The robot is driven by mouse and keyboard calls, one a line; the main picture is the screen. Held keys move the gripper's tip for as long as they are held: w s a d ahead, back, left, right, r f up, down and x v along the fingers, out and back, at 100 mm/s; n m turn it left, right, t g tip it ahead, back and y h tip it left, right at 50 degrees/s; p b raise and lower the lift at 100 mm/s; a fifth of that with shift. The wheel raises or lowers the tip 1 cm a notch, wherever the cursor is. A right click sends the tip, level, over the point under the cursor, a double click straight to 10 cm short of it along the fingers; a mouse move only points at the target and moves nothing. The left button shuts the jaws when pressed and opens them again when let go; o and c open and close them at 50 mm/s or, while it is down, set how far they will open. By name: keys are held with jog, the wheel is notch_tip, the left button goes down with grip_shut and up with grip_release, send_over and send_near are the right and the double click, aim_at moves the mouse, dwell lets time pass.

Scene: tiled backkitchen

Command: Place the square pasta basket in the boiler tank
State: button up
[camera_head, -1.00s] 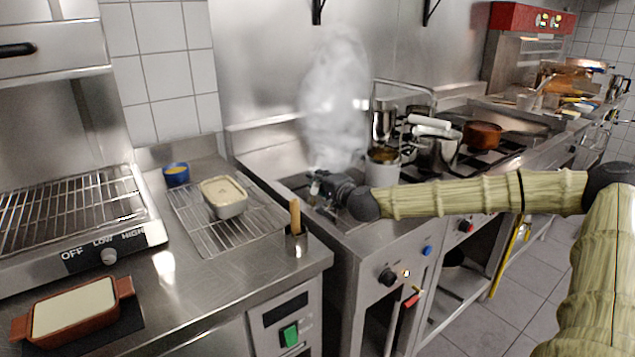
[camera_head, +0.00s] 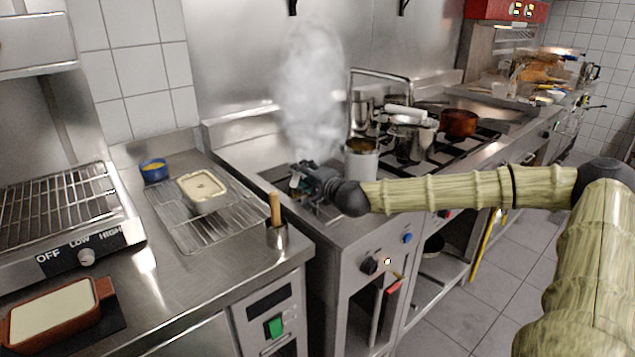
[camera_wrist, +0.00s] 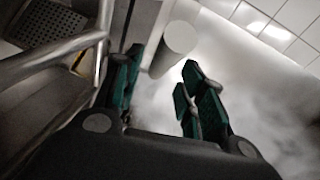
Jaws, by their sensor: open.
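My gripper (camera_head: 300,180) is over the steaming boiler tank (camera_head: 268,172) in the counter, left of the stove. In the wrist view its two green-padded fingers (camera_wrist: 157,90) are apart, with nothing clearly held between them. A perforated dark metal piece (camera_wrist: 50,22) shows at the upper left of the wrist view, beside shiny metal bars; it may be the square pasta basket, but I cannot tell. A pale cylinder (camera_wrist: 181,38) shows beyond the fingers. Steam and my gripper hide much of the tank in the head view.
A light cylindrical pot (camera_head: 361,163) stands right of my gripper, with pots (camera_head: 410,138) on the burners behind. To the left are a wire rack (camera_head: 180,225) with a cream dish (camera_head: 202,188), a blue bowl (camera_head: 154,171) and a wooden-handled tool in a metal cup (camera_head: 277,238).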

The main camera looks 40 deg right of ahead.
jog(key=s+r+p, duration=0.1)
jog(key=s+p, duration=0.1)
jog(key=s, duration=0.6)
jog(key=shift+s+a+r, duration=0.15)
jog(key=shift+s+r, duration=0.05)
jog(key=shift+s, duration=0.1)
dwell(0.3)
